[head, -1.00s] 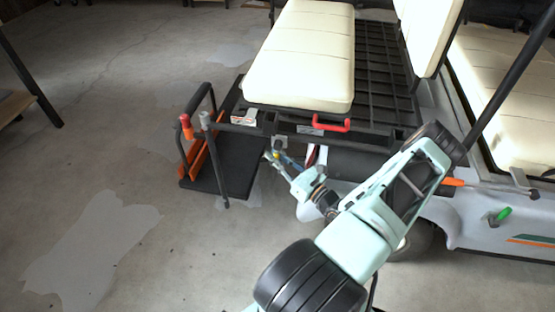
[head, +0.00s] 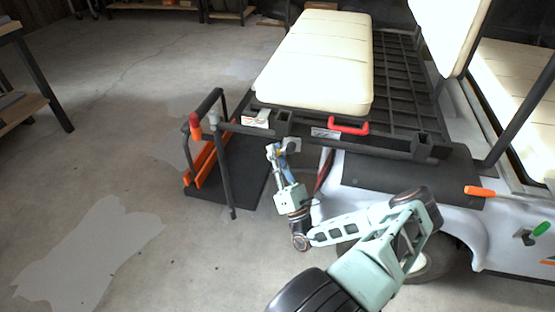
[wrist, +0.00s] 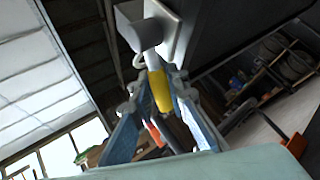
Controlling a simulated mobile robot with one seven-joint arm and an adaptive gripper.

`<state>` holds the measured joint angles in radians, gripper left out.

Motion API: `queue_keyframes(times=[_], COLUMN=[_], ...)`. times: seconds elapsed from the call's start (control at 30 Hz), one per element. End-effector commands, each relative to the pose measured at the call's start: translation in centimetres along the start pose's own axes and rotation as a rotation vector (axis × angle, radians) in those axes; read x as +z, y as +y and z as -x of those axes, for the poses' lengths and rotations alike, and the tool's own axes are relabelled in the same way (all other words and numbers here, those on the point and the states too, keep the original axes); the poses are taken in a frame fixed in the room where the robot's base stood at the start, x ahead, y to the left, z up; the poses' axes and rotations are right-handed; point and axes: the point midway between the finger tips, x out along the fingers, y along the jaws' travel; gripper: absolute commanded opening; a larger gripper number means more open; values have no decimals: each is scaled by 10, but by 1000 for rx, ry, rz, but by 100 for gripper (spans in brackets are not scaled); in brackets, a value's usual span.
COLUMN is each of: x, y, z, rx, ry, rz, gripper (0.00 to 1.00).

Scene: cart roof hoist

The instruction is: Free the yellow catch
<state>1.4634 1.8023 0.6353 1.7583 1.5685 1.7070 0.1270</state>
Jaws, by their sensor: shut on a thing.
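The yellow catch (wrist: 160,88) shows in the wrist view between the two blue fingers of my gripper (wrist: 160,80). The fingers are shut on it from both sides. In the head view my gripper (head: 275,153) points up under the rear edge of the cart's rear deck, beside a small grey plate (head: 292,146). The catch itself cannot be made out there.
A red handle (head: 349,127) is on the deck edge below the cream seat (head: 316,62). The black footboard (head: 232,178), with orange bars and upright posts, is left of my gripper. An orange grip (head: 479,191) and a green knob (head: 541,229) are at right. Floor at left is clear.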

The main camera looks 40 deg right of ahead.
Motion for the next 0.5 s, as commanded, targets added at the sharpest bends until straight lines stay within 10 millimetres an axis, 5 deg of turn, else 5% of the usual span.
queue_keyframes(times=[0.5], x=[3], y=[2], z=[-3], rx=[0], ry=[-73], rz=[-50], gripper=[0])
